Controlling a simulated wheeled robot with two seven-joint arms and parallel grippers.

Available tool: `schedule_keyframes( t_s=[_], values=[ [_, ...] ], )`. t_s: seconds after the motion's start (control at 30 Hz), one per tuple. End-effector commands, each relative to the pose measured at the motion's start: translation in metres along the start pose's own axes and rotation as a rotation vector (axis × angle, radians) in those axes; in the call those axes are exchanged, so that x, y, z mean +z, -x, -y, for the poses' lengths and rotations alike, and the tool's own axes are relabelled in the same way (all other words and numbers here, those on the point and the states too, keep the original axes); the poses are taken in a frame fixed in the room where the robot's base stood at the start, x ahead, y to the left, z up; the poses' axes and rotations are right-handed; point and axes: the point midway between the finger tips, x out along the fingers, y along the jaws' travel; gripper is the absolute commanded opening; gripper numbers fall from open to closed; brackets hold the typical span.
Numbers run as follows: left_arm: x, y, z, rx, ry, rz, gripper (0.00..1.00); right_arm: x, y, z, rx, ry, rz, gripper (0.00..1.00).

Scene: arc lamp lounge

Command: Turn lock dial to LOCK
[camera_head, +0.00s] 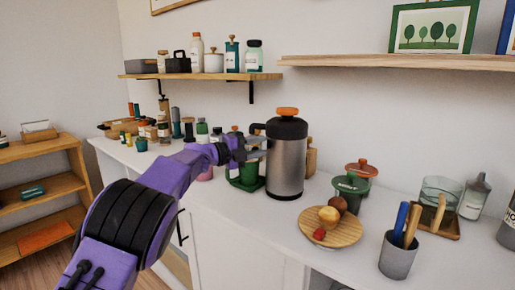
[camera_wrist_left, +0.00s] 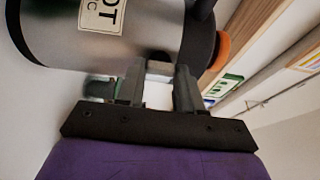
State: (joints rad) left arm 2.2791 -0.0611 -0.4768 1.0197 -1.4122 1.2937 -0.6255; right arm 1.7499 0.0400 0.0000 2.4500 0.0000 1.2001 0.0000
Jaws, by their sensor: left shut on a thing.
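A tall steel carafe (camera_head: 286,160) with a black lid and a black handle (camera_head: 257,129) on its left stands upright on the white counter. An orange dial (camera_head: 288,112) sits on top of the lid; no lock marking can be read on it. My left gripper (camera_head: 262,147) reaches in from the left and is shut on the carafe's handle, its fingers against the steel body's left side. In the left wrist view the carafe body (camera_wrist_left: 100,35) with its label, the orange dial (camera_wrist_left: 221,52) and my left gripper's fingers (camera_wrist_left: 158,88) show close up. My right gripper is not in view.
A wooden plate with food (camera_head: 342,236), a green canister (camera_head: 351,190) and a grey cup with utensils (camera_head: 397,258) are to the right. A shelf (camera_head: 200,76) hangs above. Bare counter lies in front.

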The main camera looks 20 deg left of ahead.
Motion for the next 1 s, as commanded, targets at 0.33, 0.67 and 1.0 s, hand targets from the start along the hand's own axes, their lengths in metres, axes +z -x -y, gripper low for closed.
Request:
schedule_keyframes(
  t_s=[0.33,0.67,1.0],
  values=[
    [0.000,0.000,-0.001,0.001,0.000,0.000,0.62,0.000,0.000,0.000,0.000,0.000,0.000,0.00],
    [0.001,0.055,-0.002,0.000,0.002,0.004,0.62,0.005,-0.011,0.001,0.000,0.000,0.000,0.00],
    [0.000,0.105,-0.001,0.002,0.001,0.001,0.62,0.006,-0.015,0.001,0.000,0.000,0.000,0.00]
  ],
)
